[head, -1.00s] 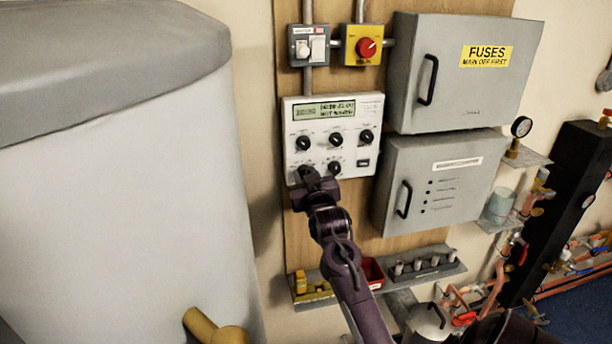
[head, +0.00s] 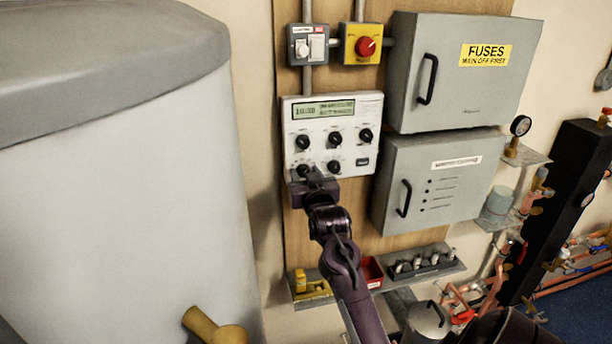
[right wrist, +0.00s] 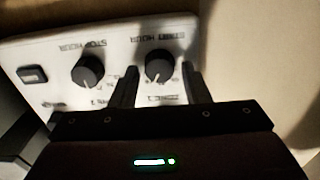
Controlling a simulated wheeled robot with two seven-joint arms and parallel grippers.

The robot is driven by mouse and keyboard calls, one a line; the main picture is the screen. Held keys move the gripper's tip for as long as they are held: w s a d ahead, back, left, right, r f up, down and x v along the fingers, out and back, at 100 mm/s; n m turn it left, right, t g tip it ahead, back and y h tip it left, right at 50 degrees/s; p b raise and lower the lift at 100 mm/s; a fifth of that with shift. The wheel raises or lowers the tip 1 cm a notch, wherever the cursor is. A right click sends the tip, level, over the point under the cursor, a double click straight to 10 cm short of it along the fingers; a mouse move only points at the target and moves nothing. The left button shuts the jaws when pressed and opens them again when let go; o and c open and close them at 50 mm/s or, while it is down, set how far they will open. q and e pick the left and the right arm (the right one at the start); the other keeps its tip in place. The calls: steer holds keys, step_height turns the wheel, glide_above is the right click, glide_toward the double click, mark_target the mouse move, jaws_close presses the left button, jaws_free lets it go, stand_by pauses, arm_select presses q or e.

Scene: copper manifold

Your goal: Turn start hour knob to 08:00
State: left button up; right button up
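The white control panel (head: 291,112) with a display and several black knobs is on the wooden board. In the right wrist view, where the panel appears upside down, the start hour knob (right wrist: 160,66) lies between the two fingers of my right gripper (right wrist: 162,80). The fingers are apart, with a visible gap on each side of the knob. The stop hour knob (right wrist: 88,70) is just left of the fingers there, and shows in the head view (head: 334,167) too. In the head view my right gripper (head: 303,176) partly hides the start hour knob at the panel's lower left. My left gripper is not in view.
A yellow box with a red rotary switch (head: 367,46) is above the panel. Grey cabinets (head: 400,60) stand close on its right. A large pale tank (head: 120,190) fills the left. A shelf with a red bin (head: 371,272) is below.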

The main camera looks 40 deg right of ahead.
steer(key=shift+o, duration=0.6)
steer(key=shift+s+a+f, duration=0.15)
steer(key=shift+s, duration=0.1)
steer(key=b+v, duration=0.3)
steer(key=v, duration=0.4)
steer(key=shift+s, duration=0.1)
